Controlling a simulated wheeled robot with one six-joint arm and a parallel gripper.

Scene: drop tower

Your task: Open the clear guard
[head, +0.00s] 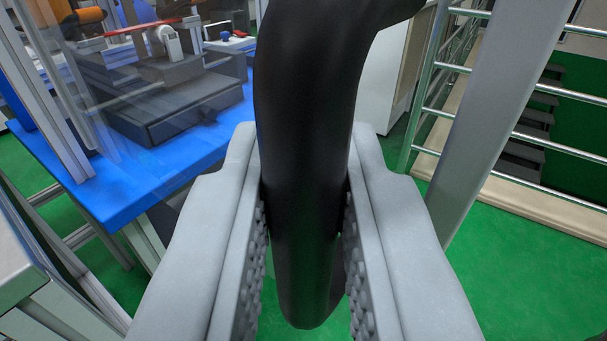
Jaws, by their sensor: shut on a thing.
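A thick black curved handle (305,90) fills the middle of the head view. Its upper part bends off to the right at the top edge, and its rounded lower end hangs between the jaws. My gripper (305,165) is shut on this handle, with a grey finger and ribbed pad on each side. The clear guard (195,100) appears as a transparent panel at the upper left, in front of the blue bench. Where the handle joins the guard is out of view, and I cannot tell how far the guard stands open.
A blue bench (150,185) with a dark block (175,105) is at the left. A grey slanted post (500,110) and a metal railing (440,75) stand at the right. Green floor (520,260) is clear at the lower right.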

